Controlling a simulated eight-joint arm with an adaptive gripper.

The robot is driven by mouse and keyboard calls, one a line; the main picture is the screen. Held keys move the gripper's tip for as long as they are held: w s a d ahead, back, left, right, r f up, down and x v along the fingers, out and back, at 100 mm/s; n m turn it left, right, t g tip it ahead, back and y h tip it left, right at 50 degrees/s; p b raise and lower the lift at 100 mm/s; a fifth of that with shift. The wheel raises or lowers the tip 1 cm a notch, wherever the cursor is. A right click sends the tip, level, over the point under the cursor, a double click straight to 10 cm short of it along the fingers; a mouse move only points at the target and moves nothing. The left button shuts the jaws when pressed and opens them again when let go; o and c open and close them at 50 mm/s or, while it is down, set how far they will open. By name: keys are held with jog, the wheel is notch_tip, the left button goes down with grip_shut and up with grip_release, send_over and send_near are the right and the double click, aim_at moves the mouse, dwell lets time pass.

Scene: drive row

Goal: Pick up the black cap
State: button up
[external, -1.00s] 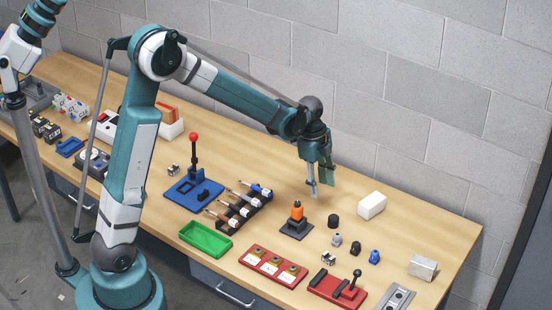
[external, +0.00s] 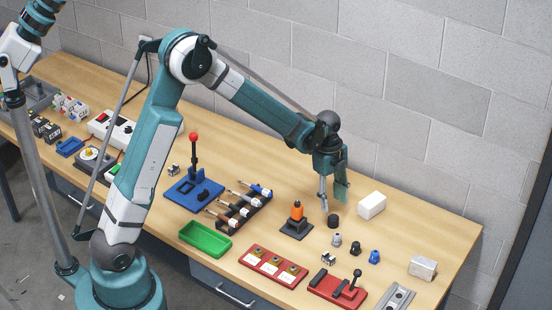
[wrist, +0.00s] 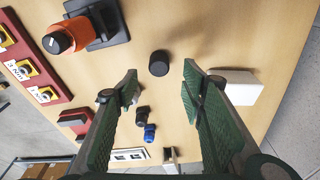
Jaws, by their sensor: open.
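The black cap (external: 333,221), a short plain black cylinder, stands on the wooden table right of the orange-knobbed switch. In the wrist view the cap (wrist: 159,63) shows between my two fingertips and a little beyond them, with clear space on both sides. My gripper (external: 332,204) points down, open and empty, just above and behind the cap. In the wrist view my gripper (wrist: 160,72) has its green fingers spread wide. Whether a finger touches the cap cannot be told, but none appears to.
A white block (external: 371,205) stands close on the right of my gripper. The orange-knobbed switch (external: 297,218) stands to the left. Small grey (external: 337,239), black (external: 355,248) and blue (external: 374,256) fittings stand in front. Bare table lies behind the cap.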

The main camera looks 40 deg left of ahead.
aim_at(334, 217)
jog(key=shift+d+f, duration=0.2)
jog(key=shift+f, duration=1)
jog(key=shift+f, duration=0.1)
jog(key=shift+s+d+f, duration=0.15)
jog(key=shift+d+f, duration=0.05)
jog(key=shift+f, duration=1.05)
jog(key=shift+s+d+f, duration=0.1)
jog(key=shift+d+f, duration=0.1)
jog(key=shift+f, duration=1)
jog(key=c, duration=0.8)
